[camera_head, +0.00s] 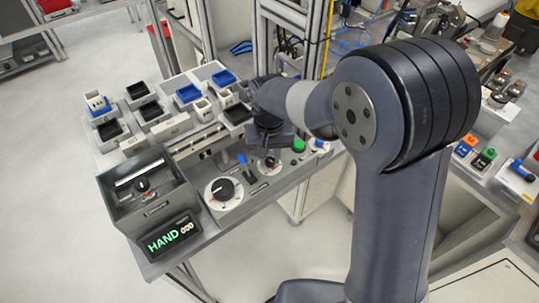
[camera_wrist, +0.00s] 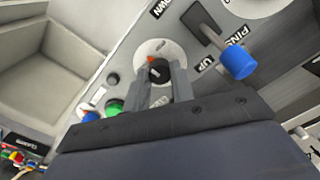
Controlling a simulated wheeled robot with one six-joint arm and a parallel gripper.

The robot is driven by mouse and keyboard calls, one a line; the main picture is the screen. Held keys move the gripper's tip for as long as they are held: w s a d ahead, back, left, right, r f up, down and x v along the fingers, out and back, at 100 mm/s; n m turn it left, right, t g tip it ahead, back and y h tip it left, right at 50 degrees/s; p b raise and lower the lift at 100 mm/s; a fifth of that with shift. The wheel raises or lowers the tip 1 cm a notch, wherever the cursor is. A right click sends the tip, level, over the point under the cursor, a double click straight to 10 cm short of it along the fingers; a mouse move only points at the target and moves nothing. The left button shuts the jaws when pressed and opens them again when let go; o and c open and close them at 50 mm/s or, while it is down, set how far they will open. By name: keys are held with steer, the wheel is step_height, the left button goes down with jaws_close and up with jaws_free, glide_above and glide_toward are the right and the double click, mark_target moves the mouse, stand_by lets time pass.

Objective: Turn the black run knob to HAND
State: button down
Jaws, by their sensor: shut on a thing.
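The black run knob (camera_wrist: 159,70) sits on a round white dial (camera_wrist: 152,50) in the wrist view, with a small orange-red mark beside it. My gripper (camera_wrist: 161,82) has one finger on either side of this knob and is shut on it. In the head view my gripper (camera_head: 269,147) is over the small dial (camera_head: 268,165), right of the blue lever, and covers part of it. The dark display (camera_head: 170,236) at the front reads HAND 000 in green and white. The knob's exact pointing direction is hard to read.
The blue-tipped lever (camera_wrist: 237,62), beside the PINS UP and DOWN labels, stands close to my gripper. A green button (camera_wrist: 113,107) is on the other side. A larger dial with a black knob (camera_head: 223,189) lies nearer the display. Small bins (camera_head: 189,93) stand behind.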

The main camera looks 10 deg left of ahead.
mark_target(269, 159)
steer(key=n, duration=0.4)
steer(key=shift+n, duration=2.1)
steer(key=c, duration=1.2)
jaws_free()
step_height(269, 159, up, 11)
steer(key=shift+b, duration=0.4)
steer(key=shift+f, duration=0.1)
